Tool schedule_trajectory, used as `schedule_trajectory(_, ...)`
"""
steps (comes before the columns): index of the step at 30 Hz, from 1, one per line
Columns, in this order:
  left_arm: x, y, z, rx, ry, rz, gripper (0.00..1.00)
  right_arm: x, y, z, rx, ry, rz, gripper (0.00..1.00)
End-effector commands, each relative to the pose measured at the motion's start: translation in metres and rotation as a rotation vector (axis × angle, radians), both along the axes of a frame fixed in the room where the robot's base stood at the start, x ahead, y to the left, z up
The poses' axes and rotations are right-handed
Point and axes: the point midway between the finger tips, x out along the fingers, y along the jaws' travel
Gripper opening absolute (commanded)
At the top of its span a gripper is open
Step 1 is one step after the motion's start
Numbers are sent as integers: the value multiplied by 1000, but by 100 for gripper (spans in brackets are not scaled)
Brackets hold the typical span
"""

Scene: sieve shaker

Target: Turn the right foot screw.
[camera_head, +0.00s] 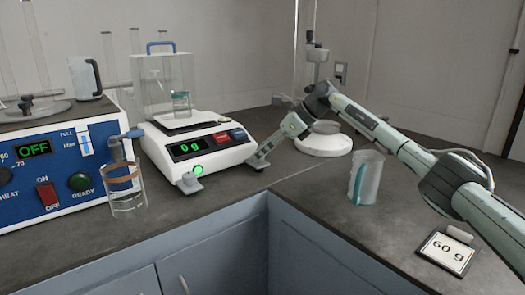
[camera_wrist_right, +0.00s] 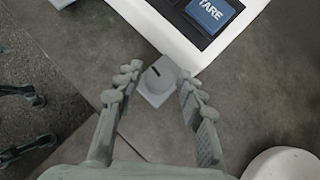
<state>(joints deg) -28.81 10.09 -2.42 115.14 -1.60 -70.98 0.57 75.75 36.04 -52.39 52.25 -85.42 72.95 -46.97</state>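The right foot screw (camera_wrist_right: 157,82) is a small light-grey knob with a dark slot, under the front right corner of the white balance (camera_head: 215,152). In the wrist view my right gripper (camera_wrist_right: 160,77) is open, its two fingers on either side of the screw with visible gaps. Whether the fingertips are level with the screw is hard to judge. In the head view the right gripper (camera_head: 259,161) is low beside that corner, and the arm largely hides the screw. The left foot screw (camera_head: 190,184) shows at the front left corner. My left gripper is not in view.
The balance display reads 0 g, and a green light glows on its front. A glass beaker (camera_head: 126,190) stands left, near the blue heater box (camera_head: 62,165). The counter edge is near.

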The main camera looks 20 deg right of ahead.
Motion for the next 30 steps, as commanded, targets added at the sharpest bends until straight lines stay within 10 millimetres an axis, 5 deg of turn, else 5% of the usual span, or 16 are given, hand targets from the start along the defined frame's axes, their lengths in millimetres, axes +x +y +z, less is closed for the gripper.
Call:
schedule_trajectory(13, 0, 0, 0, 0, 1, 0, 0, -3, -4, 5, 1, -1, -1, 49)
schedule_trajectory(30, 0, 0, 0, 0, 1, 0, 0, -45, -64, 78, 0, 0, -1, 49)
